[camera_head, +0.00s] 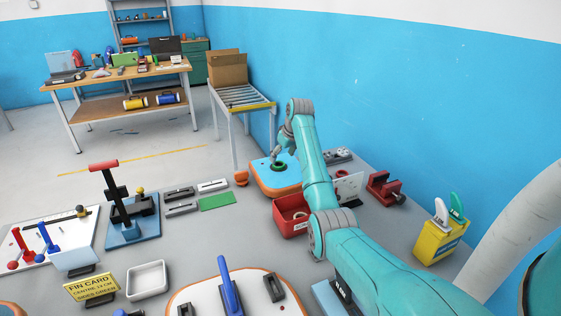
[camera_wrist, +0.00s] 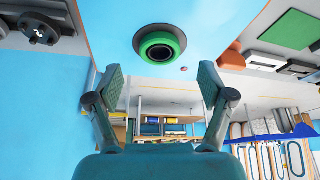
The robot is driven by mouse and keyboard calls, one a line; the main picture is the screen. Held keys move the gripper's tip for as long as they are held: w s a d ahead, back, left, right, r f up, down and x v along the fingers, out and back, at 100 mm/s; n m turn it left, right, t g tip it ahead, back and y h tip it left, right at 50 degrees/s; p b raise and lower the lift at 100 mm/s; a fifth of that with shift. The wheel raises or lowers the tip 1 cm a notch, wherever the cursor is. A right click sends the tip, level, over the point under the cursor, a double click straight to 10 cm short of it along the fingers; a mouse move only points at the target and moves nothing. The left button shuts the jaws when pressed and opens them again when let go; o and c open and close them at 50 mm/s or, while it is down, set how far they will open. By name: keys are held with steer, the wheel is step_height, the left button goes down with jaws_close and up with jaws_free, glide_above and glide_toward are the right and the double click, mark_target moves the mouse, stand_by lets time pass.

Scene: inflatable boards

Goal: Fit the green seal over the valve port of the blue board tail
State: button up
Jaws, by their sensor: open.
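The blue board tail (camera_head: 262,176) with an orange edge lies at the back of the bench; its blue face (camera_wrist: 235,25) fills the top of the wrist view. The green seal (camera_head: 279,167) is on the board. In the wrist view the seal (camera_wrist: 149,41) is a green ring around a dark centre, with the grey rim of the valve port (camera_wrist: 136,43) around and behind it. I cannot tell whether it is fully seated. My gripper (camera_head: 280,158) is above the seal. In the wrist view my gripper (camera_wrist: 161,84) is open and empty, its fingers apart from the seal.
A red bin (camera_head: 290,229) stands just in front of the board, close to my arm. A red clamp (camera_head: 385,188) and a yellow holder (camera_head: 440,240) are to the right. An orange knob (camera_head: 241,178) is left of the board. The blue wall is close behind.

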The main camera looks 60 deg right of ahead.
steer(key=v, duration=0.8)
steer(key=shift+s+a, duration=0.1)
steer(key=shift+s, duration=0.05)
stand_by(0.4)
